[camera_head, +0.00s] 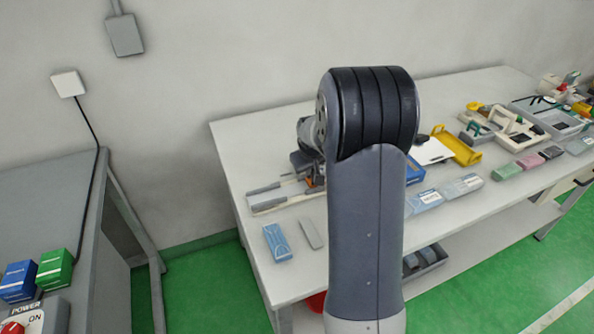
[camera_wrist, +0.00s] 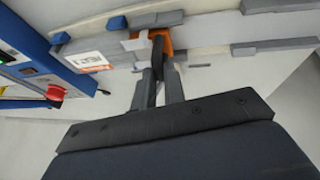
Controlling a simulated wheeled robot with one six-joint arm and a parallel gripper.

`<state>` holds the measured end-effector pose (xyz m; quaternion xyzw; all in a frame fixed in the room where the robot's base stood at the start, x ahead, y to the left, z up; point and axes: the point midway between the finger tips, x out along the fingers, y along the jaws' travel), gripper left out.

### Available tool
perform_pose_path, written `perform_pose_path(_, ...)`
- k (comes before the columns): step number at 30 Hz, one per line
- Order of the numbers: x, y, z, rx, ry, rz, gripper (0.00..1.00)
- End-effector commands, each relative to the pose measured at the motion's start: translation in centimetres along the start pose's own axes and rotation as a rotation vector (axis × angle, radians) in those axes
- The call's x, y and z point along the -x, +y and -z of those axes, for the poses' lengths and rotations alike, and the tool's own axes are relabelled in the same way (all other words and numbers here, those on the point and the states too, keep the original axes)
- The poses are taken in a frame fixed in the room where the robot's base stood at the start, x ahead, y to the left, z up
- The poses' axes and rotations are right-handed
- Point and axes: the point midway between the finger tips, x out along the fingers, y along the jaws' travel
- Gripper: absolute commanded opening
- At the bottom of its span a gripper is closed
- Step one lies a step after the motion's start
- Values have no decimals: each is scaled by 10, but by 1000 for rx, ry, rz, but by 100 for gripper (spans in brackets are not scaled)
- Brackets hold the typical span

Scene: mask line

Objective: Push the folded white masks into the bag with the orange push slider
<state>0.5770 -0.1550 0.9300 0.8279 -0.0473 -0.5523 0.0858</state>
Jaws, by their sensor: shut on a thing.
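The orange push slider (camera_wrist: 150,42) sits in a pale channel between grey rails in the wrist view. My gripper (camera_wrist: 158,68) is shut on its upright part. In the head view my arm hides most of the gripper, and only a bit of orange (camera_head: 311,182) shows beside it. A white piece with a printed label (camera_wrist: 88,62) lies left of the slider in the wrist view; I cannot tell whether it is the bag or the masks. No separate folded masks can be made out.
The channel's grey rails (camera_head: 264,189) lie on the white table (camera_head: 235,150). A blue-and-white packet (camera_head: 277,243) and a grey bar (camera_head: 310,234) lie in front. A blue machine with a red knob (camera_wrist: 55,92) stands close at left in the wrist view. A yellow tray (camera_head: 458,147) stands farther right.

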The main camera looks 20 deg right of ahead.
Motion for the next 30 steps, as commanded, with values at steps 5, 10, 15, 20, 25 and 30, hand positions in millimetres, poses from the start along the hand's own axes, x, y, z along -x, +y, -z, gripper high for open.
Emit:
perform_pose_path(5,-1,6,0,-1,0,-1,0)
perform_pose_path(10,-1,6,0,-1,1,-2,0)
perform_pose_path(15,-1,7,0,-1,1,-3,19)
perform_pose_path(20,-1,6,0,-1,0,-2,32)
perform_pose_path(25,-1,5,0,0,0,-1,33)
perform_pose_path(30,3,5,0,0,2,-1,33)
